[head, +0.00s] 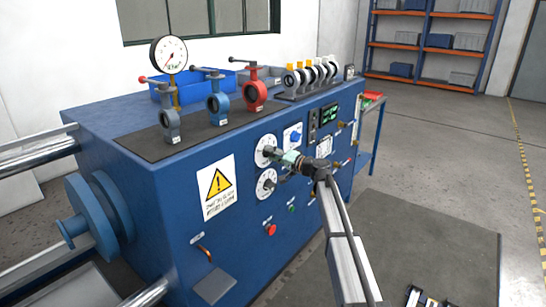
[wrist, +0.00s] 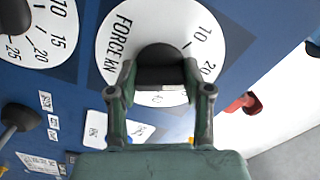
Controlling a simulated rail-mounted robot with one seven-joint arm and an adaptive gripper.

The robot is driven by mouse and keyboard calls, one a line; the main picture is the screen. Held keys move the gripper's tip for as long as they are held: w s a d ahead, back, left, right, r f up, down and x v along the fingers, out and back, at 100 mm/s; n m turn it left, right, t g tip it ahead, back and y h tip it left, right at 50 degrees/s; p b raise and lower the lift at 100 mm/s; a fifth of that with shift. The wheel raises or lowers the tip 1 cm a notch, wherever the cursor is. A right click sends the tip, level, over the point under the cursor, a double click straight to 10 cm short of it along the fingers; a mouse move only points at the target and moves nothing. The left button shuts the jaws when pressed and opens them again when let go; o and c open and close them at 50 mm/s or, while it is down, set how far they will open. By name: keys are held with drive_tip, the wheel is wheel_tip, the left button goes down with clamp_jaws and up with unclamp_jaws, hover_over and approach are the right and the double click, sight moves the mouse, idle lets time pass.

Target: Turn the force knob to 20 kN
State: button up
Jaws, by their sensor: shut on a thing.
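The force dial is a white disc (wrist: 120,57) marked FORCE kN, with 10, 20 and a partly covered 40 showing in the wrist view. Its dark force knob (wrist: 160,54) sits at the dial's centre. My gripper (wrist: 160,78) has one finger on each side of the knob and is shut on it. The fingers cover part of the dial's lower half, and I cannot tell where the knob points. In the head view my gripper (head: 284,157) is at the upper white dial (head: 263,146) on the blue cabinet's front.
A second white dial (wrist: 50,38) with numbers up to 25 is beside it in the wrist view. The blue cabinet (head: 130,230) carries a red button (head: 270,229), a blue switch (head: 292,136) and a green display (head: 329,114). Valves and a gauge (head: 169,53) stand on top.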

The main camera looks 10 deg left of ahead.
drive_tip(key=shift+w+a+r+m, duration=0.2)
drive_tip(key=shift+r+m, duration=0.05)
drive_tip(key=shift+m, duration=0.25)
drive_tip(key=o, duration=0.9)
drive_tip(key=shift+o, duration=1.3)
drive_tip(key=shift+a, duration=0.1)
drive_tip(key=shift+f, duration=0.1)
drive_tip(key=shift+s+f, duration=0.1)
drive_tip(key=shift+s+d, duration=0.25)
drive_tip(key=shift+d, duration=0.2)
drive_tip(key=v, duration=1.1)
drive_tip(key=shift+w, duration=0.1)
